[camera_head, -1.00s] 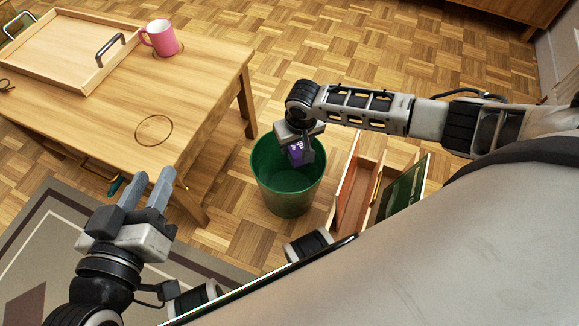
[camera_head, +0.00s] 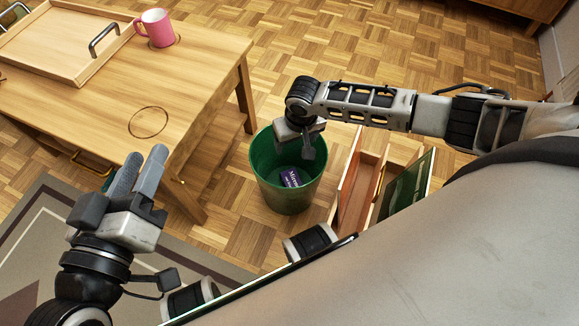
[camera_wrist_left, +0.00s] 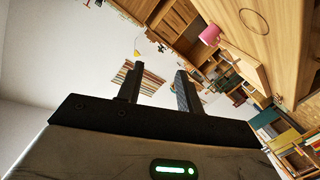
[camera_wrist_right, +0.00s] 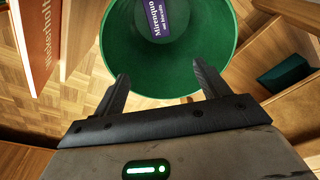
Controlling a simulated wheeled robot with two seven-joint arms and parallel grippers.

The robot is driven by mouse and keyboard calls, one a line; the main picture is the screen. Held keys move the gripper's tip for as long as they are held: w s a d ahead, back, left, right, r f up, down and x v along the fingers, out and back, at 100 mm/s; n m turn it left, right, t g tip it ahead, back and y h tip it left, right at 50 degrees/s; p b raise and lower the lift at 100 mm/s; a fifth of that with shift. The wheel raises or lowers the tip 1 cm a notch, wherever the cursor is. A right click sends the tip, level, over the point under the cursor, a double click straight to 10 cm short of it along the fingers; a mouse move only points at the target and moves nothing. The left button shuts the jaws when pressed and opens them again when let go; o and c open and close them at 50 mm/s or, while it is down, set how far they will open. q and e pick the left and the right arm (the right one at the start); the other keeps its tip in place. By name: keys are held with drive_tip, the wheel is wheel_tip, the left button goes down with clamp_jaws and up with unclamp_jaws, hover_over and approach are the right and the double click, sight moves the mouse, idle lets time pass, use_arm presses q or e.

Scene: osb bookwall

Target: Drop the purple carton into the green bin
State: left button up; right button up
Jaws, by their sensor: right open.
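The purple carton (camera_head: 291,178) lies inside the green bin (camera_head: 268,180), low down in it. In the right wrist view the carton (camera_wrist_right: 168,18) shows with white lettering, against the inner wall of the bin (camera_wrist_right: 195,65). My right gripper (camera_head: 310,150) is over the bin's rim, open and empty, with the carton apart from its fingers; its fingers also show in the right wrist view (camera_wrist_right: 162,85). My left gripper (camera_head: 140,165) is beside the wooden table, its fingers apart with nothing between them, as the left wrist view (camera_wrist_left: 158,85) shows.
The wooden table (camera_head: 195,85) at the left bears a wooden tray (camera_head: 60,50) and a pink mug (camera_head: 155,28). Parquet floor behind the bin is clear.

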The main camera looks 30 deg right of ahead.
use_arm(q)
drive_tip(key=shift+s+a+f+m+g+y+p, duration=0.1)
drive_tip(key=shift+a+f+m+g+y+p, duration=0.55)
drive_tip(key=shift+p, duration=1.4)
drive_tip(key=shift+s+a+f+m+g+y+p, duration=0.2)
drive_tip(key=shift+a+f+g+y+p, duration=0.6)
drive_tip(key=shift+p, duration=1.2)
use_arm(e)
wheel_tip(320, 180, up, 16)
drive_tip(key=s, duration=0.2)
drive_tip(key=shift+s, duration=0.2)
use_arm(q)
drive_tip(key=shift+w+d+f, duration=0.1)
drive_tip(key=shift+d+f, duration=0.2)
drive_tip(key=shift+f, duration=0.05)
use_arm(e)
drive_tip(key=shift+f, duration=0.15)
